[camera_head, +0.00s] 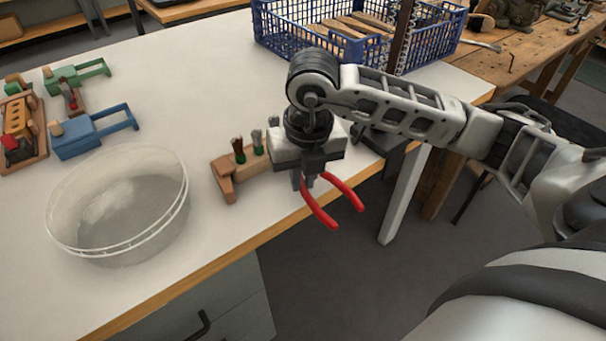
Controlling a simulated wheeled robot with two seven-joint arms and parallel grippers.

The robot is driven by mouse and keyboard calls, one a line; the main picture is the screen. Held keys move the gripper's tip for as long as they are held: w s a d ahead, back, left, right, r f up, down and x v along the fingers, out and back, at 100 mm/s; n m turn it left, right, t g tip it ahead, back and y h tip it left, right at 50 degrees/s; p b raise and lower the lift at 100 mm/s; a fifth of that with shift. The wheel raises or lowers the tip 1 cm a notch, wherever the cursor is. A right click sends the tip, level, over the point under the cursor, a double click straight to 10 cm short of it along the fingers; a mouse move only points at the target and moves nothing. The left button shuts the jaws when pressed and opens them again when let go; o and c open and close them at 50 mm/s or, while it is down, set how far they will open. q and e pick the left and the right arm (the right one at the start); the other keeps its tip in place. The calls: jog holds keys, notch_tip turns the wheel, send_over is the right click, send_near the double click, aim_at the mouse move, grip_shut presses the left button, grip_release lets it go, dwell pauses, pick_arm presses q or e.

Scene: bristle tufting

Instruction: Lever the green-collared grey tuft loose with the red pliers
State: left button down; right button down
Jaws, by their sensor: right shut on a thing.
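A wooden brush block (227,185) lies near the table's front edge, with several tufts standing in it. A grey tuft (257,138) with a green collar stands upright in it, just left of my right gripper. A dark brown tuft (237,146), also green-collared, stands to its left. Another tuft top shows partly behind the gripper. My right gripper (309,180) is shut on the red pliers (343,191), whose handles splay out below it over the table edge. The pliers' jaws are hidden by the gripper. My left gripper is out of view.
A clear round tub (118,250) stands left of the block. A blue clamp (90,136), a green clamp (80,77) and a wooden rack (22,130) lie at the left. A blue crate (290,37) stands behind my right arm. The table's middle (200,85) is clear.

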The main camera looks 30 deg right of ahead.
jog(key=shift+f+b, duration=0.15)
jog(key=shift+b, duration=0.4)
dwell(0.7)
dwell(0.7)
jog(key=shift+s+d, duration=0.2)
jog(key=shift+s, duration=2.1)
jog(key=shift+s+r, duration=0.2)
jog(key=shift+r, duration=0.1)
jog(key=shift+r+p, duration=1.9)
jog(key=shift+r, duration=1.05)
